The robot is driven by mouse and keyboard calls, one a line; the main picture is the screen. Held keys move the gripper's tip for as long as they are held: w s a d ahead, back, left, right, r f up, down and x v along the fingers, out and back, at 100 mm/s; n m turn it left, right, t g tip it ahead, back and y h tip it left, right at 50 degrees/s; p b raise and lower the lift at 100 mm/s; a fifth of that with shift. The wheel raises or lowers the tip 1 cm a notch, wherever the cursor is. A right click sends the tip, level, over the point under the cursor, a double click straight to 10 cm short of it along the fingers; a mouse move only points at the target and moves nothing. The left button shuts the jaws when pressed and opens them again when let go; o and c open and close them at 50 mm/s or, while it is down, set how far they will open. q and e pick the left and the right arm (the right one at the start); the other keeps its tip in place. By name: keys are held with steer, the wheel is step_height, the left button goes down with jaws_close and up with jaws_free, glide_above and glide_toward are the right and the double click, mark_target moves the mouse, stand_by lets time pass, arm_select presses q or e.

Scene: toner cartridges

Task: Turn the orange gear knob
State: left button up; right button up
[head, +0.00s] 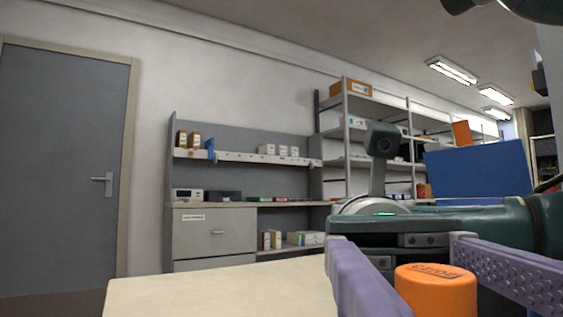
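The orange knob (437,292) is a short round cylinder with dark lettering on its top, at the bottom right of the head view. Its lower part is cut off by the picture edge. My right gripper (445,290), with purple ridged fingers, comes in from the right. Its fingers are wide apart, one on each side of the knob in the picture. I cannot tell whether either finger touches it. My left gripper is not in view.
A pale tabletop (220,292) fills the bottom middle and is bare where it shows. A blue panel (480,170) stands behind my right arm. A grey workbench (215,232) and shelves with boxes (350,88) are at the back; a grey door (62,170) is at left.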

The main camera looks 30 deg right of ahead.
arm_select(q)
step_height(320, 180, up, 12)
steer(key=p, duration=1.1)
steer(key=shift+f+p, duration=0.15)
steer(key=shift+p, duration=0.2)
arm_select(e)
step_height(320, 180, up, 20)
steer(key=shift+f, duration=0.1)
